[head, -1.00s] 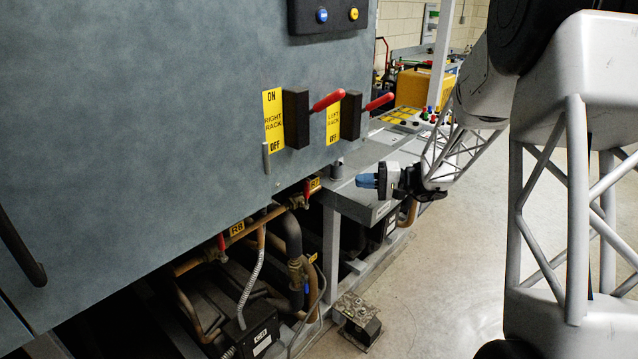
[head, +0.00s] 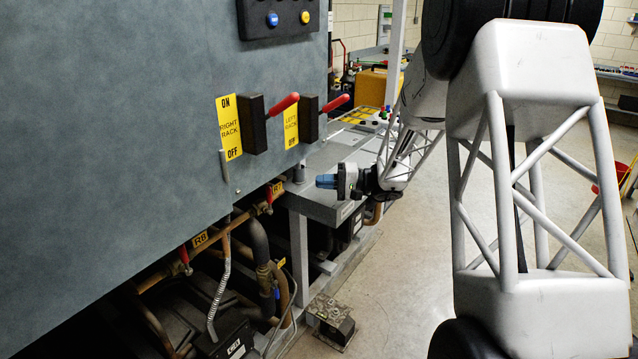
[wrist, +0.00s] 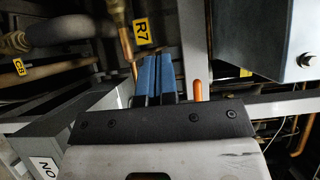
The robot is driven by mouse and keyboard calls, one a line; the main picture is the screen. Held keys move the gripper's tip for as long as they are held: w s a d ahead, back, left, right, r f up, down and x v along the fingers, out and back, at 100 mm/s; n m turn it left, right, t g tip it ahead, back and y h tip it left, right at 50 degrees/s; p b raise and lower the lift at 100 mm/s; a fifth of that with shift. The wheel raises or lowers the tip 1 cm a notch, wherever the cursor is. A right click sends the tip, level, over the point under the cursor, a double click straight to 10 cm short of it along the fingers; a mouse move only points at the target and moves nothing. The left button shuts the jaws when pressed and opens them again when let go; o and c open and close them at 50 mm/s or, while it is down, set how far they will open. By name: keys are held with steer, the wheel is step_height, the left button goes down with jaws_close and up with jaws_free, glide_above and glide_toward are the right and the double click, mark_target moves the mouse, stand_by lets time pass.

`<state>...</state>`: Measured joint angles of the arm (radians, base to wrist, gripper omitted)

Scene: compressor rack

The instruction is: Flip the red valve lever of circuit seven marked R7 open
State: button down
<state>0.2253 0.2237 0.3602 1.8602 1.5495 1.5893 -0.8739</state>
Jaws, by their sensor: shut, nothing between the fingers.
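The yellow R7 tag (head: 277,189) is on the copper pipe under the blue-grey cabinet. A small red lever (head: 269,195) shows just left of it, seeming roughly upright; its exact angle is hard to tell. My gripper (head: 326,181) is shut and empty, its blue fingers pointing left toward the tag, apart from it. In the wrist view the blue fingers (wrist: 155,78) are together, and the R7 tag (wrist: 142,31) is just beyond their tips. A brass fitting (wrist: 116,12) is left of the tag there. I cannot make out the red lever in that view.
An R8 tag (head: 200,239) and another red lever (head: 184,256) are lower left on the pipe. Two red-handled switches (head: 284,104) are on the cabinet above. A grey metal ledge (head: 325,203) lies below my gripper. Open floor (head: 395,290) is at the right.

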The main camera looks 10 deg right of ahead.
mark_target(270, 200)
steer(key=a, duration=1.2)
steer(key=shift+s, duration=0.25)
steer(key=shift+s+a+r+n+h, duration=0.2)
steer(key=shift+s+a+n+h, duration=0.1)
steer(key=shift+s+n+h, duration=0.15)
stand_by(0.5)
steer(key=s+a+f+n+t+h, duration=0.4)
steer(key=s+a+f+n+h, duration=0.1)
steer(key=n+h, duration=0.3)
steer(key=shift+s+a+n, duration=0.8)
steer(key=shift+a+n, duration=0.05)
steer(key=shift+a, duration=0.05)
stand_by(0.8)
steer(key=shift+f, duration=0.15)
stand_by(0.7)
